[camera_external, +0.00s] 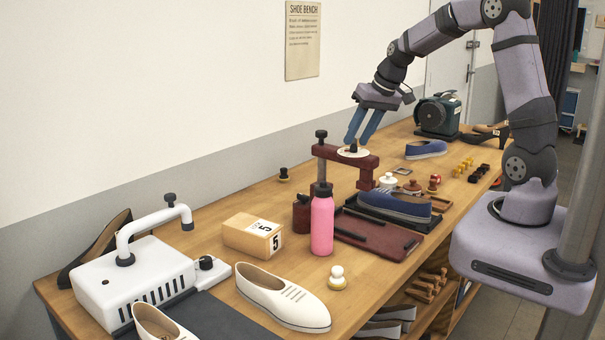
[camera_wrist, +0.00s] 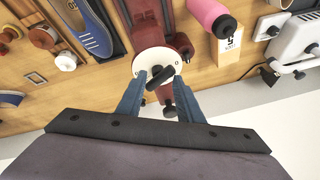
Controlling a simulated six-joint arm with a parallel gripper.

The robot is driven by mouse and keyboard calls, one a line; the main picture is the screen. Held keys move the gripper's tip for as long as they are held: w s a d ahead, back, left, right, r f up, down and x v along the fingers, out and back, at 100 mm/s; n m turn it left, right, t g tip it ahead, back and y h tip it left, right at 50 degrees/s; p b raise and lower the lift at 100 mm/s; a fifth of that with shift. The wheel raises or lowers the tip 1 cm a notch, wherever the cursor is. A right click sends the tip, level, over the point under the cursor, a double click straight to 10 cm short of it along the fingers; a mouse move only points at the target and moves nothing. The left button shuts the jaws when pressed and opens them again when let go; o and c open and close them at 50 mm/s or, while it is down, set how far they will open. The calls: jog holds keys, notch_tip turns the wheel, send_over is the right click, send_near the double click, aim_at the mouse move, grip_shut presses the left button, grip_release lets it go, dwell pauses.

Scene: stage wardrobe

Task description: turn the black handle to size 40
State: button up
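The black handle (camera_external: 353,145) sits on a white round dial (camera_external: 345,154) on top of the dark red press (camera_external: 366,167). In the wrist view the black handle (camera_wrist: 160,77) lies slantwise across the white dial (camera_wrist: 146,63), between my two fingers. My gripper (camera_external: 358,142) is open, its blue fingers pointing down at the dial. In the wrist view my gripper (camera_wrist: 159,82) shows a gap on each side of the handle. The fingertips are close to the dial; I cannot tell their exact height. The size marks on the dial are too small to read.
A pink bottle (camera_external: 322,222) stands in front of the press, with a box marked 5 (camera_external: 245,236) beside it. A blue shoe (camera_external: 395,206) lies to the right of the press. A white machine (camera_external: 140,282) and a cream shoe (camera_external: 283,297) are nearer the camera.

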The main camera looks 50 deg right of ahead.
jog(key=n, duration=0.1)
jog(key=n+y, duration=0.1)
jog(key=n, duration=0.1)
jog(key=n+y, duration=0.1)
jog(key=n, duration=0.1)
jog(key=shift+d+g, duration=0.4)
jog(key=b+v, duration=0.3)
jog(key=v, duration=0.4)
jog(key=s+a+f+g+b, duration=0.1)
jog(key=s+a+f+b, duration=0.1)
jog(key=s+a+f, duration=0.2)
jog(key=s+a+f+m+g+h+b, duration=0.1)
jog(key=s+a+f+b, duration=0.1)
jog(key=s+a+f, duration=0.3)
jog(key=s+a+f+g+b, duration=0.1)
jog(key=s+a+f+b, duration=0.2)
jog(key=s+f, duration=0.6)
jog(key=shift+a+f+m+g+h, duration=0.3)
jog(key=shift+a+f, duration=0.6)
jog(key=shift+f, duration=1.9)
jog(key=shift+r, duration=0.1)
